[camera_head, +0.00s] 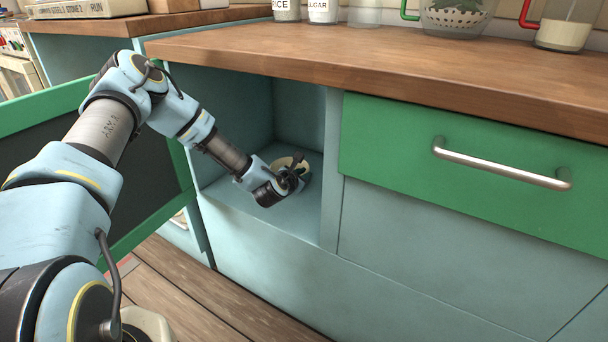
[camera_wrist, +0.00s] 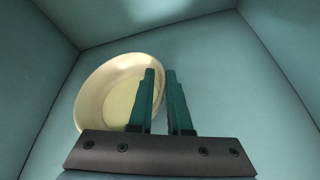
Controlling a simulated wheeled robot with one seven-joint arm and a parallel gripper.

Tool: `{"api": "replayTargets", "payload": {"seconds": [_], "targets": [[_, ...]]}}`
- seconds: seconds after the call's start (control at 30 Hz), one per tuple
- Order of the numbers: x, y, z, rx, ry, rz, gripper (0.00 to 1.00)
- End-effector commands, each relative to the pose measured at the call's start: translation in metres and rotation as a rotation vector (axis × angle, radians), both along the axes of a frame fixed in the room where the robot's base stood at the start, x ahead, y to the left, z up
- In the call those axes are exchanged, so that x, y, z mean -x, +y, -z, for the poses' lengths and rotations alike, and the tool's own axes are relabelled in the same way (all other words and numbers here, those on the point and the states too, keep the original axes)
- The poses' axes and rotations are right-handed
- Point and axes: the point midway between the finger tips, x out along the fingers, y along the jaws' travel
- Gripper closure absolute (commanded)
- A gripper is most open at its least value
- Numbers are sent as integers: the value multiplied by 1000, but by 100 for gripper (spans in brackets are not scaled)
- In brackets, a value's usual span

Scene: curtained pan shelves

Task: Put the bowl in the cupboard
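The cream bowl (camera_wrist: 103,94) is inside the open cupboard compartment (camera_head: 299,100). In the head view the bowl (camera_head: 284,162) is partly hidden by my gripper (camera_head: 298,172), which reaches into the compartment. In the wrist view the two dark green fingers of my gripper (camera_wrist: 161,72) stand a little apart, at the right side of the bowl. The left finger covers part of the bowl, and its right rim shows near the narrow gap. I cannot tell whether the fingers press on the rim, or whether the bowl rests fully on the compartment floor.
A green door (camera_head: 110,205) stands open at the left, beside my arm. A green drawer (camera_head: 480,160) with a metal handle (camera_head: 500,164) is right of the opening. The wooden counter (camera_head: 400,65) overhangs above and carries jars. The compartment walls (camera_wrist: 265,70) are close around; no other object shows inside.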

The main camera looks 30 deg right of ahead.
Motion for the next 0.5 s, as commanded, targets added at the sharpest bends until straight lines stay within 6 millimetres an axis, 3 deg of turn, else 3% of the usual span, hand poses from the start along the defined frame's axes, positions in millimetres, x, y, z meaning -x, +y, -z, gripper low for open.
{"api": "replayTargets", "payload": {"seconds": [0.03,0.23,0.5], "targets": [[0,0,0,0,0,0,77],[0,0,0,-1,0,0,54],[1,1,1,-2,3,-1,54]]}}
